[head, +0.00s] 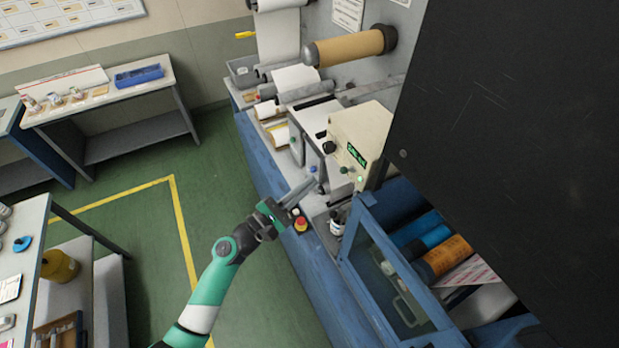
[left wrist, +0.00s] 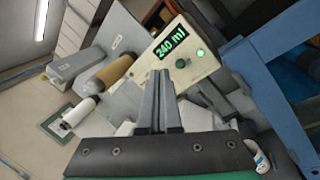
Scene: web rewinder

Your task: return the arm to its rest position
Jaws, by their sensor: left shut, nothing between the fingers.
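My left arm comes in from the bottom of the head view, and its gripper (head: 309,186) is over the front edge of the rewinder's bench. The gripper is shut and its fingers hold nothing. In the left wrist view the closed fingers (left wrist: 162,80) point toward the cream control box (left wrist: 190,60), whose green display reads "240 m". The control box (head: 362,138) is just beyond the fingertips in the head view, with a lit green button. I cannot tell whether the fingertips touch anything. My right gripper is not in view.
A red emergency button (head: 300,223) and a small bottle (head: 337,222) are close to the gripper. A blue-framed guard (head: 390,270) stands to the right. A large dark panel (head: 510,130) blocks the upper right. Green floor (head: 150,240) lies open to the left.

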